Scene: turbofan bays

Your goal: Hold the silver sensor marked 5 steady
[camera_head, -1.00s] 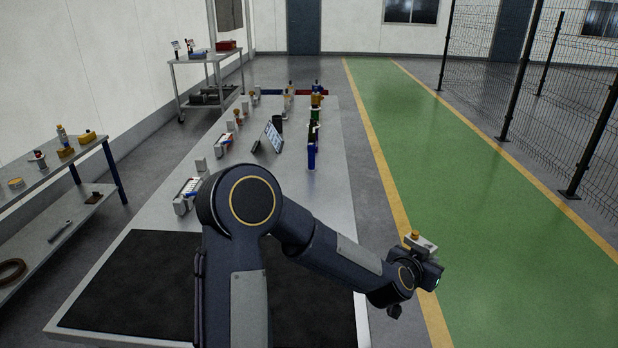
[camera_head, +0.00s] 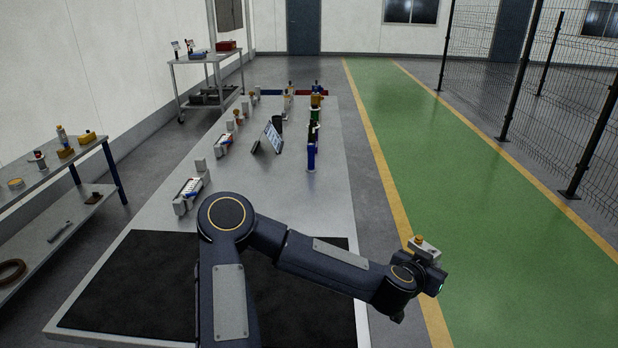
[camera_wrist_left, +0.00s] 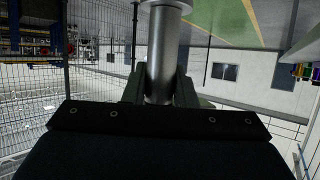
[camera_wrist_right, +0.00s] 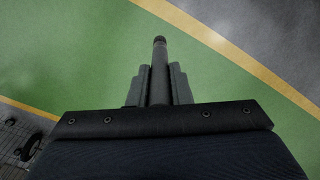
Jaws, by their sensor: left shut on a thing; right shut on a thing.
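In the left wrist view, a silver cylinder (camera_wrist_left: 163,45) with a wider flange at its far end is clamped between the two dark fingers of my left gripper (camera_wrist_left: 160,84). I cannot read a 5 or any other mark on it. In the right wrist view, my right gripper (camera_wrist_right: 159,82) is shut on a thin dark rod (camera_wrist_right: 159,58), which points away over the green floor. In the head view, my left arm reaches from the bottom left out past the bench's right edge. Its fingertips and the silver cylinder cannot be made out there.
The long grey bench (camera_head: 265,195) has a black mat (camera_head: 125,285) at its near end. A white rack (camera_head: 188,195), a tilted tablet (camera_head: 273,137) and a blue cylinder (camera_head: 311,155) stand on it. Shelves (camera_head: 60,185) are on the left. The green walkway (camera_head: 480,200) is clear, with wire fencing beyond.

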